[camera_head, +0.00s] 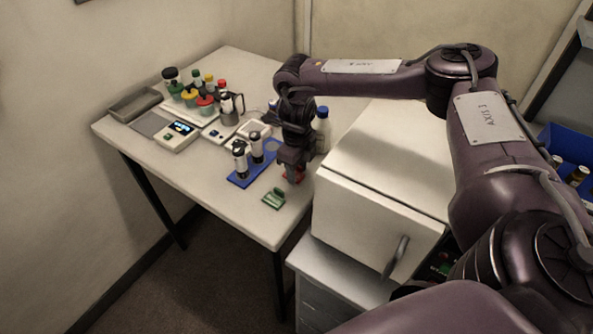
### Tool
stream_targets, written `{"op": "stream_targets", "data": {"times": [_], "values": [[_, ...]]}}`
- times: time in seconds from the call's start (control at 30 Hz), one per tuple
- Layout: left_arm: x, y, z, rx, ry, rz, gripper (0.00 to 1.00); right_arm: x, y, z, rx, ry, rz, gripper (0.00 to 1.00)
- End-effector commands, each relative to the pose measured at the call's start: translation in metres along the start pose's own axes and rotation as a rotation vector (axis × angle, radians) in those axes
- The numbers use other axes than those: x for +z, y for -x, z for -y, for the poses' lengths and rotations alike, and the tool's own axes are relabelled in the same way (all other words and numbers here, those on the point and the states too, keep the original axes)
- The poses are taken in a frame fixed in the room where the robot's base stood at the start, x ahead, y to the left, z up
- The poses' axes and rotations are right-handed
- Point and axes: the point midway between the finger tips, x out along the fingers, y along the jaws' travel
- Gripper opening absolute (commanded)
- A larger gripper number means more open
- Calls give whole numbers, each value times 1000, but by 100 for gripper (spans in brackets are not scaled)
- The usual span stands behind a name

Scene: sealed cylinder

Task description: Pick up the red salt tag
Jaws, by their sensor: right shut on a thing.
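The red salt tag (299,174) shows as a small patch of red at the right edge of the table, mostly hidden by my gripper. My right gripper (294,179) points down over it and is shut on it, low and close to the table top. I cannot tell whether the tag still touches the table. A green tag (274,198) lies on the table just in front and to the left of the gripper. My left gripper is not in view.
A blue rack (243,179) with black-and-white cylinders stands left of the gripper. A white cabinet (375,190) with a handle stands close on the right. A bottle (322,130) stands behind. Scale (178,136), jars and a grey tray (135,105) fill the table's far left.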

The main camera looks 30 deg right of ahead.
Motion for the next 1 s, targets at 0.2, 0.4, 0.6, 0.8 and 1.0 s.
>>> {"op": "stream_targets", "data": {"times": [0.2, 0.4, 0.6, 0.8, 1.0], "values": [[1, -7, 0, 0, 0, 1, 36, 1, 27, 0, 0, 0, 4, 19], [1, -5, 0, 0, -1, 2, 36, 2, 80, 0, -3, 2, 6, 19], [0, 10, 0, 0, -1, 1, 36, 1, 133, 0, -5, 2, 5, 19], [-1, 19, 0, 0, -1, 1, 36, 1, 173, 0, -4, 1, 3, 19], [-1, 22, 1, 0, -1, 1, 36, 0, 192, 0, -1, 1, 1, 19]]}}
